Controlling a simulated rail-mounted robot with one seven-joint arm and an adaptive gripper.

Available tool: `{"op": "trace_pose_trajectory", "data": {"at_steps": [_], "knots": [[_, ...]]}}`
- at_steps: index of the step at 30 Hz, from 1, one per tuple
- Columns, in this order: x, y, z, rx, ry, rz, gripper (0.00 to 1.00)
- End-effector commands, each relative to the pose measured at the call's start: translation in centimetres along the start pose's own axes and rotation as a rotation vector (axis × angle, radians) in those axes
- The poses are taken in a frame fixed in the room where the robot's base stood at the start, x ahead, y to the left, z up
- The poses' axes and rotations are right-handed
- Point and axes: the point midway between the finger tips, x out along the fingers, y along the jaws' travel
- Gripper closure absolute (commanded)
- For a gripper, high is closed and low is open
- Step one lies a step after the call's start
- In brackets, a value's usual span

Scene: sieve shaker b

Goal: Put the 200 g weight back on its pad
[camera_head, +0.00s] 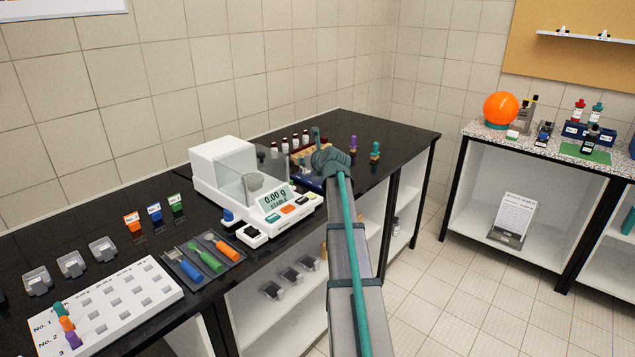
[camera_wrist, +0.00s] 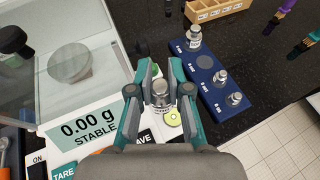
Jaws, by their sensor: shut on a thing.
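My gripper (camera_wrist: 161,82) is shut on a small silver metal weight (camera_wrist: 162,99) with a white label, in the wrist view. It holds the weight over the right front part of the balance (camera_head: 215,175). Its label is too small to read. The dark blue weight holder (camera_wrist: 198,84) lies just right of my gripper. Three silver weights (camera_wrist: 195,39) (camera_wrist: 220,78) (camera_wrist: 237,99) stand on it. One round dark pad (camera_wrist: 207,62) between the first two is bare. In the head view my arm hides the gripper and the held weight; part of the blue holder (camera_head: 308,181) shows.
The balance display (camera_wrist: 88,132) reads 0.00 g STABLE. Its glass chamber with the round pan (camera_wrist: 68,62) stands left of my gripper. A wooden rack (camera_wrist: 215,8) is beyond the holder. Purple and teal tools (camera_head: 353,145) (camera_head: 376,151) stand to the right.

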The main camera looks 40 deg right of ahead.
Motion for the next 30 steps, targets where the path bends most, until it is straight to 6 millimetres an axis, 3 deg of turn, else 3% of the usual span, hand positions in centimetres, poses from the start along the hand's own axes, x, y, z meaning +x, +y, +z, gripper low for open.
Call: {"op": "trace_pose_trajectory", "data": {"at_steps": [1, 3, 11, 21, 30], "knots": [[1.0, -1.9, 0.6, -0.001, 0.000, 0.007, 1.00], [1.6, -3.4, 1.0, -0.009, -0.001, 0.024, 1.00], [3.5, -5.2, 1.8, -0.031, 0.000, 0.076, 1.00], [10.6, -8.5, 1.5, -0.030, 0.000, 0.076, 1.00], [15.5, -10.3, -1.5, -0.031, 0.001, 0.076, 1.00]]}}
